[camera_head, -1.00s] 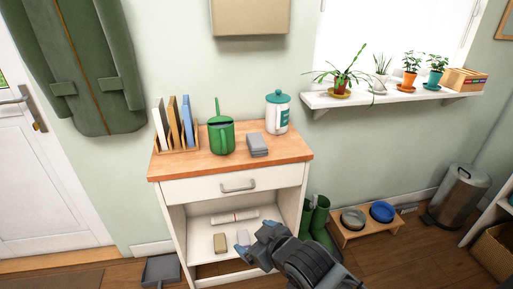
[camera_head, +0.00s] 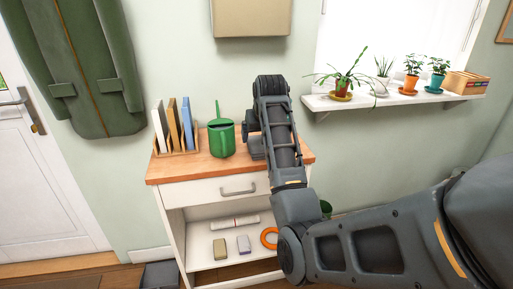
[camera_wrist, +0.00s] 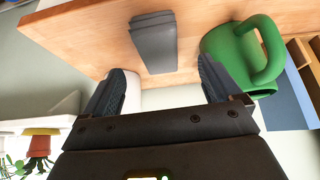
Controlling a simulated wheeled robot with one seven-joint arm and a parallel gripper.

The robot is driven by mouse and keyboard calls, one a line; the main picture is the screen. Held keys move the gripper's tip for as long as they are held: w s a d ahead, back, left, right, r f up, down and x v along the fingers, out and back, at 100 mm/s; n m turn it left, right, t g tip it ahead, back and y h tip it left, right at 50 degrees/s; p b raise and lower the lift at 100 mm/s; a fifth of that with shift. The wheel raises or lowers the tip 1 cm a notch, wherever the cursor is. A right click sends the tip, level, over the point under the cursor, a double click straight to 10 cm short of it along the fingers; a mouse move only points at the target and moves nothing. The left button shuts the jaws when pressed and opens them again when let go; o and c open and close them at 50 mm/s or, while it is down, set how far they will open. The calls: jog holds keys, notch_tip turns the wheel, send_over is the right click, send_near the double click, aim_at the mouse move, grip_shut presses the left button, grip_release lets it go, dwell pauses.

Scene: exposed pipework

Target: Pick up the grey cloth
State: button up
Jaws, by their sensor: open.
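The grey cloth (camera_wrist: 154,42) is a folded, flat stack on the wooden top of the cabinet, seen in the wrist view. My gripper (camera_wrist: 160,68) is open, with its two dark fingers apart and nothing between them touching. The cloth shows beyond the fingertips, roughly in line with the gap between them. In the head view my arm reaches over the right part of the cabinet top and hides most or all of the cloth.
The green watering can (camera_head: 221,138) stands close beside the cloth; it also shows in the wrist view (camera_wrist: 236,52). A white canister (camera_wrist: 127,90) shows partly behind the left finger. A rack of upright boards (camera_head: 175,130) stands at the left. Potted plants line the sill (camera_head: 390,99).

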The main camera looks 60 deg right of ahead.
aim_at(258, 143)
jog(key=shift+d+r, duration=0.35)
jog(key=shift+r, duration=0.1)
jog(key=shift+w+d, duration=0.15)
jog(key=shift+d, duration=0.05)
jog(key=shift+x, duration=3.75)
jog(key=shift+a+f+p, duration=0.2)
jog(key=shift+f+p, duration=0.2)
jog(key=c, duration=1.2)
jog(key=shift+o, duration=0.2)
jog(key=shift+r, duration=0.1)
notch_tip(258, 143, up, 10)
jog(key=shift+r+b, duration=0.2)
jog(key=shift+b, duration=0.25)
